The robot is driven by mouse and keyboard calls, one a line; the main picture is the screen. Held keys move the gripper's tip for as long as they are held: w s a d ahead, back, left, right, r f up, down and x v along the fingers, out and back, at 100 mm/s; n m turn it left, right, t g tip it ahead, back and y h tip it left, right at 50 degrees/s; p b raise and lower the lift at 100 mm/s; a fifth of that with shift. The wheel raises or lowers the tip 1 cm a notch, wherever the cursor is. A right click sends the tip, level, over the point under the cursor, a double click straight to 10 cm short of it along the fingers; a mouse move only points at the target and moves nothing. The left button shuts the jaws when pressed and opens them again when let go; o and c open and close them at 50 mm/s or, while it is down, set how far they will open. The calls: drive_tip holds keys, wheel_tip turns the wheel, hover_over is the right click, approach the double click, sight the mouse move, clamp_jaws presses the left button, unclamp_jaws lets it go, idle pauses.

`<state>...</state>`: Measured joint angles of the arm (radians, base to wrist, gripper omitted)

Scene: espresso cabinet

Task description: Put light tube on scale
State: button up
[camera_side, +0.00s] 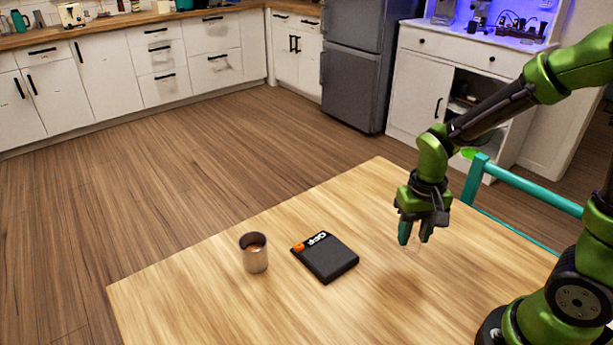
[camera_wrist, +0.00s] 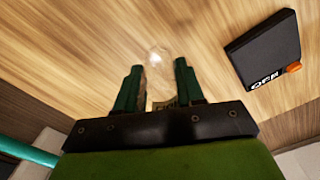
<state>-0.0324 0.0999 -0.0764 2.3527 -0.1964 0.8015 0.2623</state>
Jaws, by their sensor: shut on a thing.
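The light tube (camera_wrist: 158,57) is clear and see-through, with a rounded end showing between and past my fingertips in the wrist view. In the side view it is only a faint glassy shape (camera_side: 416,247) under the fingers. My gripper (camera_side: 414,236) points down above the table, right of the scale, and is shut on the tube; its green fingers (camera_wrist: 158,67) flank it in the wrist view. The scale (camera_side: 329,261) is a flat black slab with an orange spot and white lettering, lying on the table. It shows at the upper right in the wrist view (camera_wrist: 264,52), apart from the tube.
The scale's top is bare. A teal chair (camera_side: 520,185) stands behind my arm at the table's right edge. White cabinets and a grey fridge are far back.

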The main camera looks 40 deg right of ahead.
drive_tip(key=shift+s+a+r, duration=0.1)
drive_tip(key=shift+s+a, duration=0.15)
drive_tip(key=shift+s, duration=0.15)
drive_tip(key=s+a+r, duration=0.3)
drive_tip(key=a, duration=0.5)
hover_over(329, 253)
drive_tip(key=shift+s+d+f, duration=0.1)
drive_tip(key=shift+s+f, duration=0.05)
drive_tip(key=shift+f, duration=0.35)
drive_tip(key=shift+s+f, duration=0.15)
drive_tip(key=shift+f, duration=0.3)
drive_tip(key=shift+w+f, duration=0.15)
drive_tip(key=shift+f, duration=0.75)
drive_tip(key=shift+w+f, duration=0.15)
drive_tip(key=shift+f, duration=0.7)
drive_tip(key=shift+f, duration=0.15)
drive_tip(key=o, duration=1)
drive_tip(key=shift+o, duration=0.2)
